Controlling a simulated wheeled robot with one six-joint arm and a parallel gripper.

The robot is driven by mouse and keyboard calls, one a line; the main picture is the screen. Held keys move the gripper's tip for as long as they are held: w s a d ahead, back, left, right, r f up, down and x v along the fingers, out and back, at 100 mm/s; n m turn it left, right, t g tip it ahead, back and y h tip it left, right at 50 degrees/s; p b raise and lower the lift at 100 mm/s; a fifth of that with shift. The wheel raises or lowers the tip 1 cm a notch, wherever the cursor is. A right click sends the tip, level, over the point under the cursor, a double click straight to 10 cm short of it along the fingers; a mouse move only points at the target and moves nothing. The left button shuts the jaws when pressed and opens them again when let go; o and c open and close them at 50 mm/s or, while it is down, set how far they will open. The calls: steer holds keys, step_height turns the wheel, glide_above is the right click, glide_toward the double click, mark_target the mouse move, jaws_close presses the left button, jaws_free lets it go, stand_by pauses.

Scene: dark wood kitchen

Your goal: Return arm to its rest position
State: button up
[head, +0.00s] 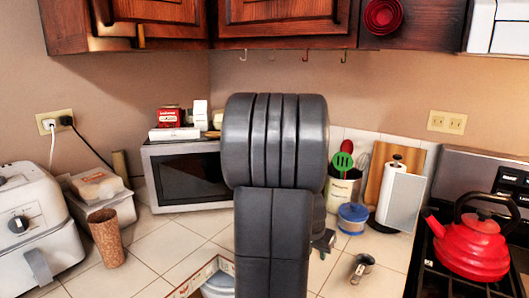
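My grey arm (275,170) stands upright in the middle of the head view, with its thick ribbed joint at the top. It blocks the view of the counter and wall behind it. A small grey part (324,241) sticks out at the right of the arm, low down; it may belong to my gripper. The fingers do not show clearly, so I cannot see whether they are open or hold anything.
The tiled counter (155,245) carries a white air fryer (35,225), a cork cup (106,238), a microwave (182,178), a blue-lidded jar (352,218), a paper towel roll (398,195) and a small metal cup (362,267). A red kettle (472,245) sits on the stove. Wooden cabinets (285,18) hang above.

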step_height(320, 180, down, 4)
steer(key=shift+r, duration=0.2)
steer(key=shift+s+r, duration=0.15)
steer(key=shift+r, duration=0.2)
steer(key=shift+a, duration=0.2)
